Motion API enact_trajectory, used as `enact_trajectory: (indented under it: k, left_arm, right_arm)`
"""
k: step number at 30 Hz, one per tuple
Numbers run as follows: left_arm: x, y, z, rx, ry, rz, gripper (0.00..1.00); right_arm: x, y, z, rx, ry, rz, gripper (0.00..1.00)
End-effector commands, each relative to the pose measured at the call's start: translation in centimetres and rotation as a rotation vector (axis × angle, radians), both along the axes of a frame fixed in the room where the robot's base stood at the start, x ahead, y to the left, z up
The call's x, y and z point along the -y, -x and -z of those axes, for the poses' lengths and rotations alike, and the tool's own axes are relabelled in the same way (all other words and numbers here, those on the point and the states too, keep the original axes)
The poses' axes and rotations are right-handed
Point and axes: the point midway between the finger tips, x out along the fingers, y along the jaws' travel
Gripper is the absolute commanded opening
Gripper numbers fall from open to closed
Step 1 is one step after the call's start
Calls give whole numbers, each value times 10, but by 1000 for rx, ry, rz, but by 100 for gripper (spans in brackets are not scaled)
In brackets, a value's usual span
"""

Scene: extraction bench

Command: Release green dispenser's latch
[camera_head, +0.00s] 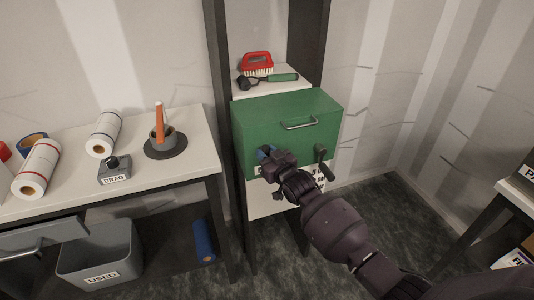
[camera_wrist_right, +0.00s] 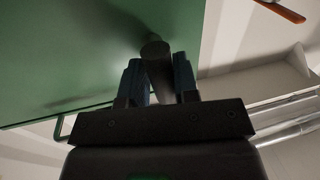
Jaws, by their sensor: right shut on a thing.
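In the right wrist view, the gripper (camera_wrist_right: 160,82) is shut on a dark round-ended latch (camera_wrist_right: 156,58) beside the green face (camera_wrist_right: 80,50). My left gripper is in neither view.
A grey USED bin (camera_head: 97,258) stands below.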

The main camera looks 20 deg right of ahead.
Motion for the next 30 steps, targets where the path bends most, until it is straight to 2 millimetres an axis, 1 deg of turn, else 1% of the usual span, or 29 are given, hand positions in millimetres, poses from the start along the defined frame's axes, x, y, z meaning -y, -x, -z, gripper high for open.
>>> enact_trajectory:
  k: [1,8,15,30]
  left_arm:
    - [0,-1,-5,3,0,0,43]
    - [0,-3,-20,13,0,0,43]
    - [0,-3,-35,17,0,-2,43]
    - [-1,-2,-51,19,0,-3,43]
  right_arm:
    - [-2,0,-2,1,25,-2,4]
    - [-4,1,-3,5,194,-3,4]
    - [-6,1,-1,13,422,-3,4]
    - [-12,1,4,29,896,-4,4]
